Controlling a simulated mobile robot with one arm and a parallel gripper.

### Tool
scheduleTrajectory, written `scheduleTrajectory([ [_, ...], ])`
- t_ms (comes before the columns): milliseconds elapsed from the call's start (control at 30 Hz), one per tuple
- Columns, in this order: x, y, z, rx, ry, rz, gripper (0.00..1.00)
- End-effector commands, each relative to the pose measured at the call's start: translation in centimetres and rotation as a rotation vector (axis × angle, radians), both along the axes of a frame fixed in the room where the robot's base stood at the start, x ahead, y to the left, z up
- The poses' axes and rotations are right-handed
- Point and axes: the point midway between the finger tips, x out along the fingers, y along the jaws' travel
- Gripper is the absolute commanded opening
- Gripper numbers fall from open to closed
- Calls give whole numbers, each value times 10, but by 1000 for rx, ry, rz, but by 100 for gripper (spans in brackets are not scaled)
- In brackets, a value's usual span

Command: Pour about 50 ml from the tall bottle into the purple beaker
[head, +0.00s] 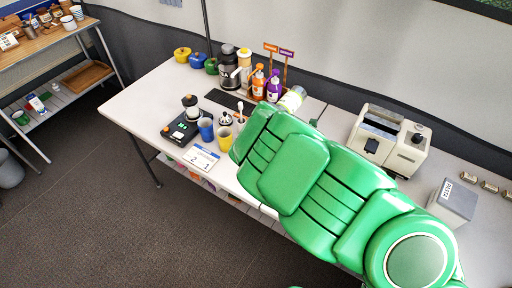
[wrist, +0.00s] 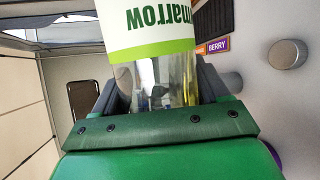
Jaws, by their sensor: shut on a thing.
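My gripper (wrist: 158,92) is shut on a clear bottle (wrist: 150,30) with a white and green label reading "marrow", upside down in the wrist view. In the head view the bottle (head: 292,98) shows beyond the end of my green arm and looks tilted; its lower part and my gripper's fingers are hidden there. I cannot make out a purple beaker for certain. A small purple patch (wrist: 271,152) shows at the right edge of my arm in the wrist view; I cannot tell what it is. Whether liquid is flowing is not visible.
A blue cup (head: 206,129) and a yellow cup (head: 223,137) stand on the white table left of my arm, near a black scale (head: 182,131). Orange (head: 258,84) and purple (head: 274,88) bottles stand behind. A beige machine (head: 388,138) is to the right.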

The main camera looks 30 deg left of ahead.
Motion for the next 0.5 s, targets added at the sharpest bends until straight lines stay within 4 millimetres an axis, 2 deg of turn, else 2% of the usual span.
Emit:
scheduleTrajectory([
  [500,0,0,7,-6,-61,0,35],
])
